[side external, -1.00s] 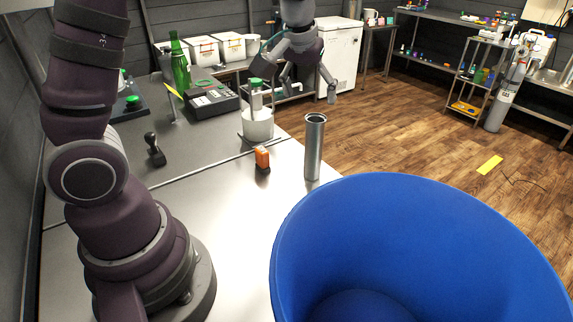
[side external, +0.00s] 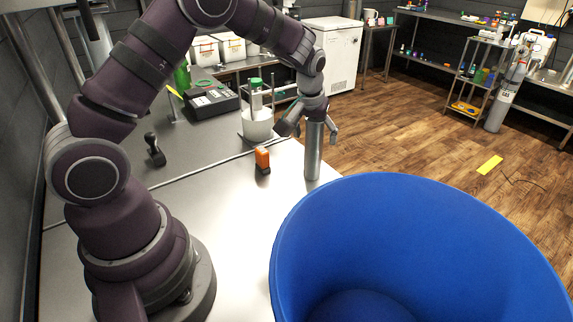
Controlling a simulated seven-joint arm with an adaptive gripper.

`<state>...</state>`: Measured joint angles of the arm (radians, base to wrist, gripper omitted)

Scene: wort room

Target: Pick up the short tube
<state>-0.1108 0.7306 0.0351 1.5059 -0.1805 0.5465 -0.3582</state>
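A grey metal tube (side external: 313,158) stands upright near the right edge of the steel table, and it may be the short tube. My gripper (side external: 311,132) points down directly over it. The fingers are spread, one on each side of the tube's upper part, with gaps showing. The tube's rim is hidden by my gripper. Another slim, clear tube with a green cap (side external: 256,91) stands in a white pot (side external: 257,128) to the left and behind.
An orange and black object (side external: 262,160) stands just left of the metal tube. A large blue tub (side external: 420,235) fills the front right. A black-handled object (side external: 154,150) and a dark grey device (side external: 211,101) stand further left. The table's front middle is clear.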

